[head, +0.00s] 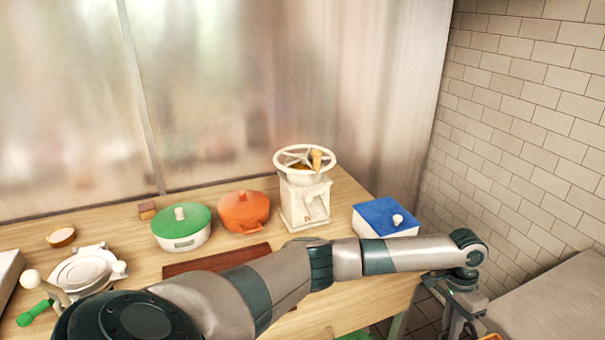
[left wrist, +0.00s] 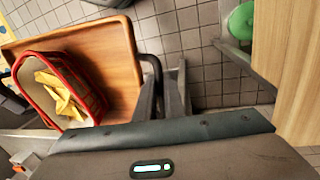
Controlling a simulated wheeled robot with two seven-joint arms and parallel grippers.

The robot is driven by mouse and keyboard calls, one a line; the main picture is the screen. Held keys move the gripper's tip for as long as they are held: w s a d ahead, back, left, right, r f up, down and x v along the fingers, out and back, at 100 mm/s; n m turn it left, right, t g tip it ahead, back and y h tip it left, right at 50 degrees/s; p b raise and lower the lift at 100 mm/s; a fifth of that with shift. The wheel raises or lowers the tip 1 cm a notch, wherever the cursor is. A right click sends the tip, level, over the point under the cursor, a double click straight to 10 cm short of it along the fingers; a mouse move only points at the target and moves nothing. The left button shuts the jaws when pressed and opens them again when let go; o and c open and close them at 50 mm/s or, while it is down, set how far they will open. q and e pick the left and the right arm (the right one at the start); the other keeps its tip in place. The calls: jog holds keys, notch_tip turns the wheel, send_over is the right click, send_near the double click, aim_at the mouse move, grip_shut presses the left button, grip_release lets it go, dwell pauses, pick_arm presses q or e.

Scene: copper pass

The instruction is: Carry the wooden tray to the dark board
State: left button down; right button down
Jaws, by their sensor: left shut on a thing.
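The wooden tray (left wrist: 110,52) shows in the left wrist view, to the left of my fingers. A red-rimmed basket (left wrist: 38,60) with yellow pieces in it sits on the tray. My left gripper (left wrist: 166,75) is shut on the tray's dark handle (left wrist: 152,66) at its right side. In the head view my left gripper (head: 458,308) hangs beyond the counter's right end, and the tray is mostly out of frame below. The dark board (head: 215,260) lies flat on the counter, reddish brown, partly hidden behind my left arm. My right gripper is not in view.
On the wooden counter (head: 345,310) stand a green-lidded pot (head: 182,222), an orange pot (head: 243,210), a white grinder (head: 305,195) and a blue-lidded box (head: 385,218) around the board. A white press (head: 85,270) is at left. A grey surface (head: 560,300) lies at right.

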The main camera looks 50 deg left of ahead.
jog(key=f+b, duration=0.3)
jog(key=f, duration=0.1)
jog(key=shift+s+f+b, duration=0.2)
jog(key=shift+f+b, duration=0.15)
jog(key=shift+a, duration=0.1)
